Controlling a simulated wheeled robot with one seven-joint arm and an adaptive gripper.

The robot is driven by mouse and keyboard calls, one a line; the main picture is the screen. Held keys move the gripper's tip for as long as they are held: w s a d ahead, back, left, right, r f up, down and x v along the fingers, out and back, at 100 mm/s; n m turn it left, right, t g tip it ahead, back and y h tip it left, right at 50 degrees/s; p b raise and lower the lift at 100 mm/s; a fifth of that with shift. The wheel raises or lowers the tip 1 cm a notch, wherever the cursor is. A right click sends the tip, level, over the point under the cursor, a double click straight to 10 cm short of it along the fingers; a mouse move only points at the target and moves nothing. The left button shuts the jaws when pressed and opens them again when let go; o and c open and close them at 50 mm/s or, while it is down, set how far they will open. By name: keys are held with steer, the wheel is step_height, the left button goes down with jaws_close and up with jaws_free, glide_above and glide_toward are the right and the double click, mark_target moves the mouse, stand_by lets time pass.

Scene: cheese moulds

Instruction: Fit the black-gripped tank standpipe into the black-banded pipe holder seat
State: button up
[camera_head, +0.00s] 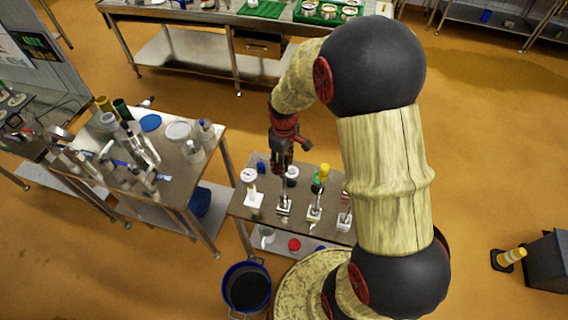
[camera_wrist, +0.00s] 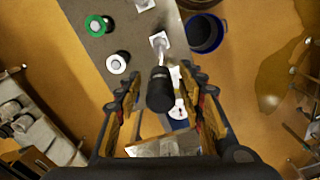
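The black-gripped standpipe (camera_wrist: 160,88) stands between my fingers in the wrist view, its thin metal stem running to a square white base (camera_wrist: 158,40). In the head view its white base (camera_head: 284,207) is near the table's front edge, and the grip is mostly hidden by my gripper (camera_head: 283,168). My gripper (camera_wrist: 163,108) points down with its fingers spread on both sides of the black grip, and gaps show.
A blue bucket (camera_head: 246,288) is on the floor. A cluttered bench (camera_head: 180,190) stands left.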

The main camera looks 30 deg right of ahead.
step_height(320, 180, up, 12)
steer(key=shift+f, duration=0.1)
steer(key=s+a+r+m+t, duration=0.2)
steer(key=s+a+r, duration=0.2)
steer(key=s+r, duration=0.3)
steer(key=s+a+r+m+t, duration=0.3)
steer(key=s+a+r, duration=0.2)
steer(key=s+r, duration=0.3)
steer(key=s, duration=0.2)
steer(key=shift+s+a+t, duration=0.25)
steer(key=shift+s+t, duration=0.05)
